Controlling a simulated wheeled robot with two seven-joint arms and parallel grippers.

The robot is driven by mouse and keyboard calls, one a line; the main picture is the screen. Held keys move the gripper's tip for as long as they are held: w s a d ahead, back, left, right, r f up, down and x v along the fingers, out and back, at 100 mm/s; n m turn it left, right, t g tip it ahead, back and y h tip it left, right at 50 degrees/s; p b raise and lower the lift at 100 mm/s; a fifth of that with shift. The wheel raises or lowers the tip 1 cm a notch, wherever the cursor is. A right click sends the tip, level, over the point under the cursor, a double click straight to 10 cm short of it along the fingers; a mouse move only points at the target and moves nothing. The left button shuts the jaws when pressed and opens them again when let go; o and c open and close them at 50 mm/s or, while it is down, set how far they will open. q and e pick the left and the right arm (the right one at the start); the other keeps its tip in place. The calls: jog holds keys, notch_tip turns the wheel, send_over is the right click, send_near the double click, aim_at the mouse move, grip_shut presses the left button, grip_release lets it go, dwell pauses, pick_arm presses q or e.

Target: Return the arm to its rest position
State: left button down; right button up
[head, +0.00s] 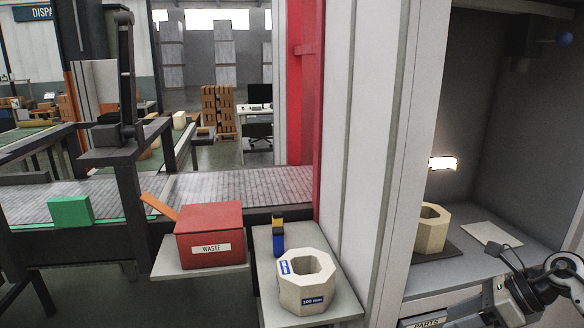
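My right arm (545,285) shows at the lower right corner, in front of the grey cabinet-like bay. Its dark end part (505,262) points up and left near the bay's front edge. I cannot make out whether the fingers are open or shut, and nothing is clearly held there. My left arm and gripper are not in view.
Another ring (432,228) and a pale plate (491,235) lie inside the bay. A wall panel (372,150) separates them.

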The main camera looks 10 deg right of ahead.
jog(key=w+d+r+m+t, duration=0.2)
jog(key=w+r+m+t, duration=0.3)
jog(key=r+m+t, duration=0.25)
jog(key=w+d+r+m+t, duration=0.3)
jog(key=w+r+m+t, duration=0.3)
jog(key=r+m, duration=0.25)
jog(key=d+f+m+g+h, duration=0.1)
jog(key=d+f+m+h, duration=0.1)
jog(key=d+m+h, duration=0.7)
jog(key=d+f+m+g+h, duration=0.15)
jog(key=d+m+h, duration=0.3)
jog(key=m, duration=0.85)
jog(key=s+a+f+g+y, duration=0.15)
jog(key=s+a+f, duration=0.25)
jog(key=a+f, duration=0.6)
jog(key=s+a+f+g+y, duration=0.1)
jog(key=s+a+f+y, duration=0.25)
jog(key=a+f, duration=0.6)
jog(key=s+a+f+m+g+y, duration=0.1)
jog(key=s+a+f, duration=0.4)
jog(key=s+a, duration=0.5)
jog(key=s+a+f+m+g+y, duration=0.1)
jog(key=s+a+f+m+y, duration=0.1)
jog(key=s+a+f, duration=0.3)
jog(key=s+a, duration=0.4)
jog(key=a, duration=0.1)
jog(key=shift+s+a+f+m+g, duration=0.2)
jog(key=shift+s+f+m+g, duration=0.15)
jog(key=shift+m, duration=0.05)
